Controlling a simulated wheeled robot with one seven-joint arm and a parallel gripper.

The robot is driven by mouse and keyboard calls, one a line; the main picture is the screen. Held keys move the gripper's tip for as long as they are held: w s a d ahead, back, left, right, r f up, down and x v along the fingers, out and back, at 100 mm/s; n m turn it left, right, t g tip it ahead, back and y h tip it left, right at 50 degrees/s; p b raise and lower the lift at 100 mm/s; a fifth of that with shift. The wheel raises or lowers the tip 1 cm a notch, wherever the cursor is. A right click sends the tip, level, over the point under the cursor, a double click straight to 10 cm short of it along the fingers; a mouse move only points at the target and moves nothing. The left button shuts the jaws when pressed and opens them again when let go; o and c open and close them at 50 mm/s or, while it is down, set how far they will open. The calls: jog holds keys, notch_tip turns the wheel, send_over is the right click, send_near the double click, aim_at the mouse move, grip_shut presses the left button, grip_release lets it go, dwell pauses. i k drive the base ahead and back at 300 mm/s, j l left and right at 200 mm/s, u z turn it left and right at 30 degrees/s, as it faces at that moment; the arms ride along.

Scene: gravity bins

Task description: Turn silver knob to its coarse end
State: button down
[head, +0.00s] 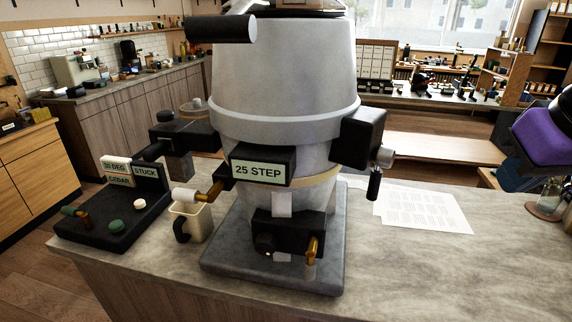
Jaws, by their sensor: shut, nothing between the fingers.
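A large grey machine body (285,75) stands on a dark square base (275,270) on the counter. A black box (358,138) is fixed to its right side. A short silver knob (386,156) sticks out of the right face of this box, and a black grip (374,185) hangs below it. No coarse or fine mark can be read near the knob, and its turned position cannot be told. My gripper cannot be made out in the head view, and nothing is seen touching the knob.
A label reading 25 STEP (259,171) is on the front. A black lower box (288,235) has a brass lever (312,248). A cream mug (190,222) and black tray (112,218) stand left. Papers (425,208) lie right; the front-right counter is clear.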

aim_at(384, 156)
jog(key=l+z, duration=0.35)
jog(key=l, duration=0.25)
jog(key=l+z, duration=0.35)
jog(key=l, duration=0.25)
jog(key=k+l, duration=0.05)
